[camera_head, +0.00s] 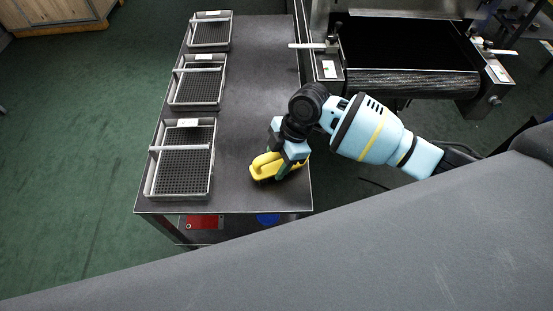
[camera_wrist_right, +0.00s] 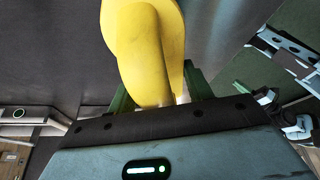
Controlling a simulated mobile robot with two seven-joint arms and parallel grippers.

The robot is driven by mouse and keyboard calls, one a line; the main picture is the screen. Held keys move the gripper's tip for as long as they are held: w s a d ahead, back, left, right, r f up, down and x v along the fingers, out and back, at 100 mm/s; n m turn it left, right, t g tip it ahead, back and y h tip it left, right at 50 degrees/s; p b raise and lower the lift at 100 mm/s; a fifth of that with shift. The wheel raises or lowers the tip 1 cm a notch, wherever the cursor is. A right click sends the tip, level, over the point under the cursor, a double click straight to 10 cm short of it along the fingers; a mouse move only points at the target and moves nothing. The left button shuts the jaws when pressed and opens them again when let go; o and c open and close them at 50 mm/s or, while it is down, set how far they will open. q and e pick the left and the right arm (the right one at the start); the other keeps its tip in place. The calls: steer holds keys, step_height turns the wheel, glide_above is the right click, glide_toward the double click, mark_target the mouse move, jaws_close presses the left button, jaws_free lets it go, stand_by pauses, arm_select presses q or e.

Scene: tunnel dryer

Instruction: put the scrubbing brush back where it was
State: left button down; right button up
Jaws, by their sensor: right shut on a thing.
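The yellow scrubbing brush (camera_head: 265,165) is at the near right part of the dark table, in the head view. My right gripper (camera_head: 284,168) is shut on it. In the right wrist view the yellow brush (camera_wrist_right: 150,50) sits between the green fingers of my right gripper (camera_wrist_right: 160,92). The brush's underside is hidden, and I cannot tell whether it touches the tabletop. My left gripper is not in view.
The dark table (camera_head: 245,80) carries three grey trays with perforated bottoms: near (camera_head: 147,180), middle (camera_head: 172,90) and far (camera_head: 192,35). A conveyor (camera_head: 410,83) stands right of the table. Red (camera_head: 203,222) and blue (camera_head: 267,218) items lie below the tabletop.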

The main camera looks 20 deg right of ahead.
steer(key=shift+f, duration=0.1)
steer(key=o, duration=1.3)
steer(key=v, duration=1.1)
steer(key=shift+a+p, duration=0.1)
steer(key=shift+p, duration=0.25)
steer(key=shift+d+r, duration=0.25)
steer(key=shift+r, duration=0.4)
steer(key=shift+f, duration=0.1)
